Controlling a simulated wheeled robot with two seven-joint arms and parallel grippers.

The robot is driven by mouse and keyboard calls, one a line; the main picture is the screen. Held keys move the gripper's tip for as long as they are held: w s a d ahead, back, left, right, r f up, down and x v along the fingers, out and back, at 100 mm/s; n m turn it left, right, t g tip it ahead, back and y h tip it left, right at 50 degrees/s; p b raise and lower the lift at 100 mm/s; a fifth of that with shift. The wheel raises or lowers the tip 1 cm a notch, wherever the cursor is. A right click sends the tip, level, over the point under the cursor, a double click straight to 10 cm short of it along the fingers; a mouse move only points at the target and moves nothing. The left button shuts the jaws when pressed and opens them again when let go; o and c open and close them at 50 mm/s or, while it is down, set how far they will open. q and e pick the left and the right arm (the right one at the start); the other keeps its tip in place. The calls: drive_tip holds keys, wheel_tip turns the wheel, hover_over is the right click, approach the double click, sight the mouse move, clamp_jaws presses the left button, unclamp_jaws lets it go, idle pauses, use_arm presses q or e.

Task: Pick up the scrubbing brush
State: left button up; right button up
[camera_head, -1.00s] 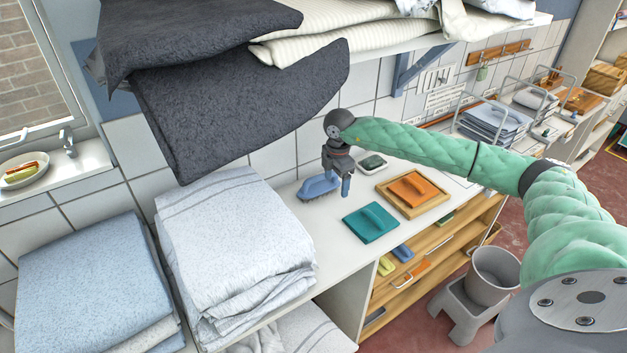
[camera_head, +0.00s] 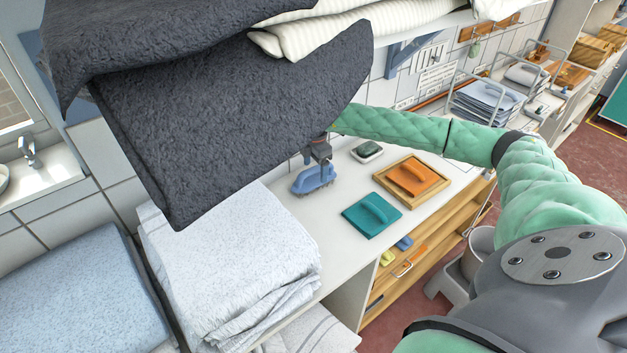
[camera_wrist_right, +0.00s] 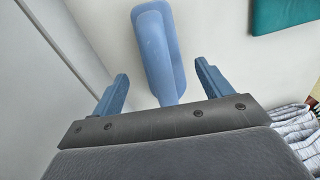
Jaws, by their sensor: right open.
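The blue scrubbing brush (camera_head: 313,180) lies on the white counter beside the tile wall, bristles down. In the right wrist view the brush (camera_wrist_right: 155,50) runs away from the camera, its near end between the two blue fingers. My right gripper (camera_head: 318,163) is right over the brush in the head view. In the wrist view the right gripper (camera_wrist_right: 160,88) is open, with a visible gap between each finger and the brush. The fingertips are mostly hidden in the head view. My left gripper is not in view.
Dark grey cloth (camera_head: 230,110) hangs from the shelf close to my right wrist. A folded white towel stack (camera_head: 235,250) stands left of the brush. A teal float (camera_head: 371,215), an orange float (camera_head: 411,180) and a soap dish (camera_head: 367,151) lie to the right.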

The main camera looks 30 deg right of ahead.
drive_tip(key=shift+f, duration=0.9)
drive_tip(key=shift+s+f+b, duration=0.2)
drive_tip(key=shift+f+b, duration=0.15)
drive_tip(key=shift+f, duration=0.2)
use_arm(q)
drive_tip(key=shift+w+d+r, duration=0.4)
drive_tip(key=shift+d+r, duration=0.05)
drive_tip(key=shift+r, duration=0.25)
use_arm(e)
drive_tip(key=shift+w+f, duration=0.1)
drive_tip(key=c, duration=1.1)
